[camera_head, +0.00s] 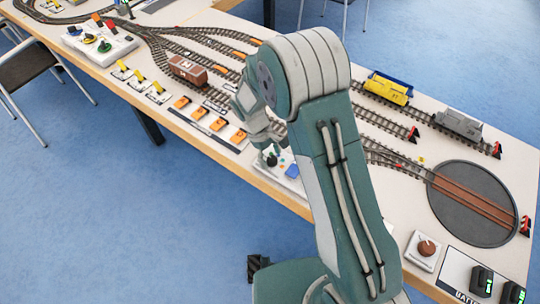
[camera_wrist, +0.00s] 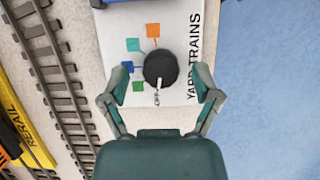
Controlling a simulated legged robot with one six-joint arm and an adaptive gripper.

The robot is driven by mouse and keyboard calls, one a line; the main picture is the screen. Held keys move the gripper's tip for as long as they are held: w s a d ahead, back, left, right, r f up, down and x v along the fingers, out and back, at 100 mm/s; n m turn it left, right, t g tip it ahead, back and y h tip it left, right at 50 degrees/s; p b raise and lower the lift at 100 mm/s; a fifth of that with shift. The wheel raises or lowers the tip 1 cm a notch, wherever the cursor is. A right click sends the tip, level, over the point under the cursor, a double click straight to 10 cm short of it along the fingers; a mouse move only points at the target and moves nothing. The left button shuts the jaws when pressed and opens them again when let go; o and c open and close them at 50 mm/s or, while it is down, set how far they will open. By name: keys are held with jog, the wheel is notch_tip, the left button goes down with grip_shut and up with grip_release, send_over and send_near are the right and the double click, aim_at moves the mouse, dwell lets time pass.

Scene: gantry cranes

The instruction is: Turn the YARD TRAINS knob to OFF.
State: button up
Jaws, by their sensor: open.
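The YARD TRAINS knob (camera_wrist: 160,68) is a round black knob on a white panel (camera_wrist: 178,20). Its pale pointer points toward the bottom of the wrist view, past the green square (camera_wrist: 138,87). Orange, teal, blue and green squares lie around its left side. My gripper (camera_wrist: 161,76) is open, with one finger on each side of the knob and a visible gap on both sides. In the head view, the dark knob (camera_head: 271,159) shows just below my gripper (camera_head: 264,140).
Railway tracks (camera_wrist: 50,60) run left of the panel, with a yellow RERAIL piece (camera_wrist: 25,135) beyond. Blue floor (camera_wrist: 270,90) lies right of the table edge. A turntable (camera_head: 470,203), a brown wagon (camera_head: 190,70) and a row of orange-topped switches (camera_head: 199,112) stand on the table.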

jog(key=v, duration=1.2)
jog(key=shift+a+f, duration=0.1)
jog(key=s+d+r+m+t+y, duration=0.1)
jog(key=s+d+r+m+t, duration=0.1)
jog(key=s+d+r, duration=0.4)
jog(key=s+d+r+m+t+y, duration=0.1)
jog(key=d+r+m, duration=0.2)
jog(key=r, duration=0.6)
jog(key=s+d+r+m+t, duration=0.2)
jog(key=s+d, duration=0.1)
jog(key=s, duration=0.4)
jog(key=s+d+r+m+t+y, duration=0.1)
jog(key=s+d+r+m+t, duration=0.1)
jog(key=s, duration=0.6)
jog(key=d+m+t, duration=0.1)
jog(key=d, duration=0.1)
jog(key=shift+d, duration=0.35)
